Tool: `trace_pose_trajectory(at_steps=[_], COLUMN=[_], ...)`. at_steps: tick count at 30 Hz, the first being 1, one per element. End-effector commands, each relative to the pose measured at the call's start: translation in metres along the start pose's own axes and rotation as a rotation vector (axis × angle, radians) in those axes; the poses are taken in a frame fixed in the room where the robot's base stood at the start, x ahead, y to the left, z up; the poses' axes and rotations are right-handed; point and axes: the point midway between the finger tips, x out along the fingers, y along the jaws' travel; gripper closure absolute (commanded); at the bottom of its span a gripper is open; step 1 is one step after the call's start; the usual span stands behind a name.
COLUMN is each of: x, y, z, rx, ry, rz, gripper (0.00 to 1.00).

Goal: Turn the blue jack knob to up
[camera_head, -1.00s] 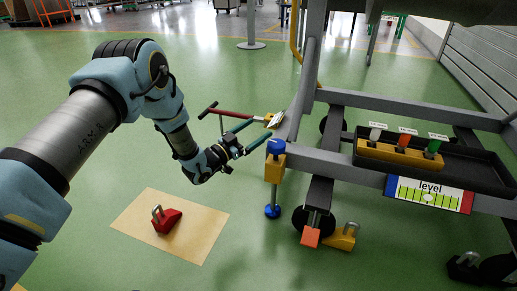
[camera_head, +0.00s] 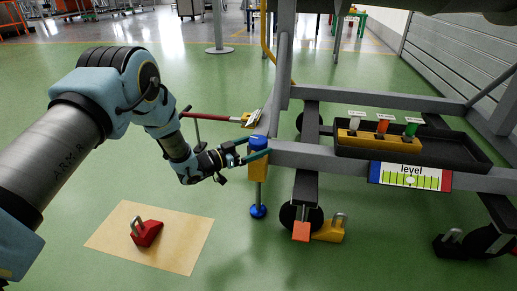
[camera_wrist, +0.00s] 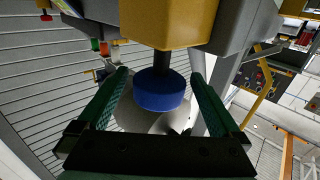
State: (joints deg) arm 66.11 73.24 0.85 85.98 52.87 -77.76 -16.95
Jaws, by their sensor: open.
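The blue jack knob (camera_head: 257,142) sits on top of a yellow jack block (camera_head: 256,166) at the near left corner of the grey frame. In the wrist view the round knob (camera_wrist: 160,90) hangs below the yellow block (camera_wrist: 170,22), the picture being turned over. My gripper (camera_head: 257,148) is open, with its green fingers (camera_wrist: 158,80) on either side of the knob. Gaps show between the knob and both fingers in the wrist view. The jack's blue foot (camera_head: 258,212) is below, near the floor. The knob's marking cannot be read.
A level gauge (camera_head: 410,178) is on the frame's front rail, its bubble near the middle. A black tray (camera_head: 455,150) holds a yellow rack with white, orange and green pieces. A red bar (camera_head: 210,117) reaches the frame.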

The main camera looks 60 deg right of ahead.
Motion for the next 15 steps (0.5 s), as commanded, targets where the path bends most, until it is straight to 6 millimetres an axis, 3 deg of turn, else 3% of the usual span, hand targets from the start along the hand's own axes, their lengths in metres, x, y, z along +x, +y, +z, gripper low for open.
trace_pose_trajectory(at_steps=[12,15], x=[0.0099,0.0097], y=[0.0,0.0], z=[-0.0006,-0.0005], rx=[0.001,0.0], ry=[0.0,0.0], rz=[-0.001,-0.001], gripper=[0.0,0.1])
